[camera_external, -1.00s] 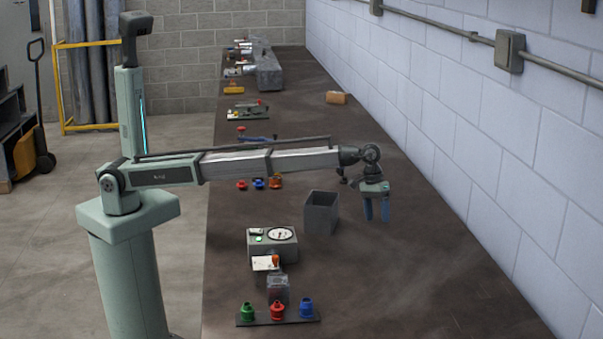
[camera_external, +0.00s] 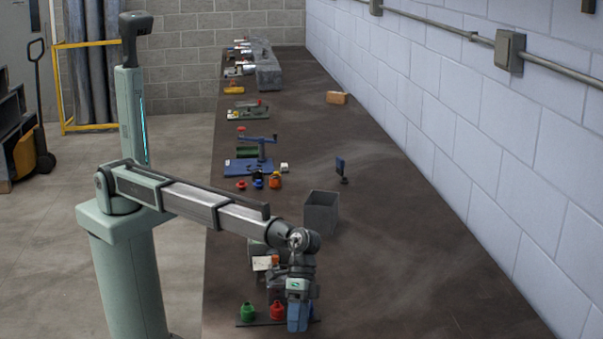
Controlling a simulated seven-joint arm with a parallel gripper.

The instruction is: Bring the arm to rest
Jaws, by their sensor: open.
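My arm reaches from its pedestal at the left out over the near part of the long dark bench (camera_external: 420,270). My gripper (camera_external: 298,318) points down with blue fingers at the near end of the bench, in front of the small rack with the green fitting (camera_external: 247,311) and the red fitting (camera_external: 277,310). The fingers overlap in this view, and nothing shows held between them. My gripper and wrist hide most of the blue fitting and part of the gauge box.
An open grey bin (camera_external: 321,213) stands right of the arm. Behind it are a blue-based lever press (camera_external: 255,160), small coloured fittings (camera_external: 258,181) and a dark upright piece (camera_external: 340,168). A tan block (camera_external: 337,98) lies farther back. The right side of the bench is clear beside the wall.

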